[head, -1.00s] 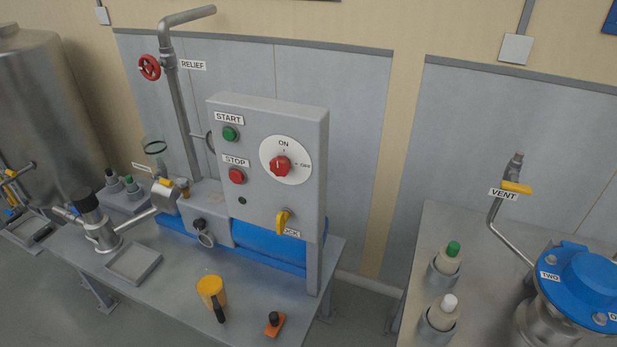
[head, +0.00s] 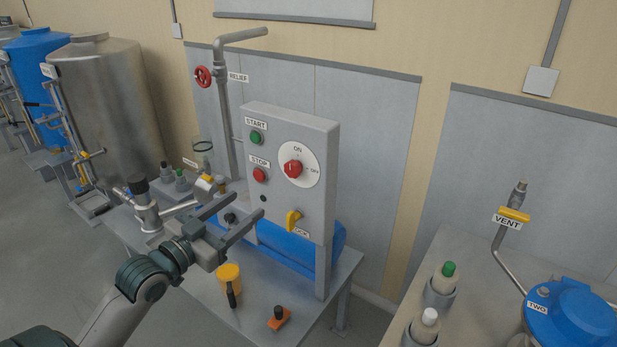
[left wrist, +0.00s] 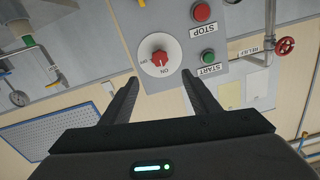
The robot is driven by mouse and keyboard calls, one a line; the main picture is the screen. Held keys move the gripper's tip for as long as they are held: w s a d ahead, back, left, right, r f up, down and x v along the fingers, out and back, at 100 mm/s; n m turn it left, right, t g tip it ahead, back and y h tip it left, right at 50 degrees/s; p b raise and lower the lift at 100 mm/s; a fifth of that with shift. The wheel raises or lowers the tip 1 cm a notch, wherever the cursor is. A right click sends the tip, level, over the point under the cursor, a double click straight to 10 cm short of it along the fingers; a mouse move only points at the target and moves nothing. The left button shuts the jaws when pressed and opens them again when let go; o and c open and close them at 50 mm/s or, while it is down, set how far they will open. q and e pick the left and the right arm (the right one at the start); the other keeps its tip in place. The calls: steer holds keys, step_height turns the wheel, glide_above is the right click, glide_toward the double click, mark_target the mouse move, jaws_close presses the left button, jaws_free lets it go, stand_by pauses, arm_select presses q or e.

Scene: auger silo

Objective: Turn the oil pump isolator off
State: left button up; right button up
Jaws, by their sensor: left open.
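The isolator is a red rotary knob (head: 293,169) on a white round dial (head: 312,155) on the grey panel (head: 318,200). ON is marked at the dial's top and OFF at its right. The knob's pale mark appears to point towards ON. My left gripper (head: 245,206) is open and empty, in front of the panel and below left of the knob in the head view. In the left wrist view, upside down, the knob (left wrist: 160,58) shows beyond and between the open fingers (left wrist: 158,82), apart from them. My right gripper is not in view.
The panel also carries a green START button (head: 256,138), a red STOP button (head: 260,174) and a yellow lock part (head: 293,220). A red RELIEF wheel (head: 203,77) is behind.

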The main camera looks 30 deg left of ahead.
arm_select(q)
steer(key=shift+r, duration=0.2)
stand_by(0.3)
steer(key=p, duration=0.6)
glide_toward(290, 171)
steer(key=w, duration=0.7)
steer(key=shift+w+d+r, duration=0.15)
steer(key=shift+w+d, duration=0.05)
steer(key=shift+d, duration=0.1)
steer(key=shift+w, duration=0.7)
steer(key=shift+d, duration=0.1)
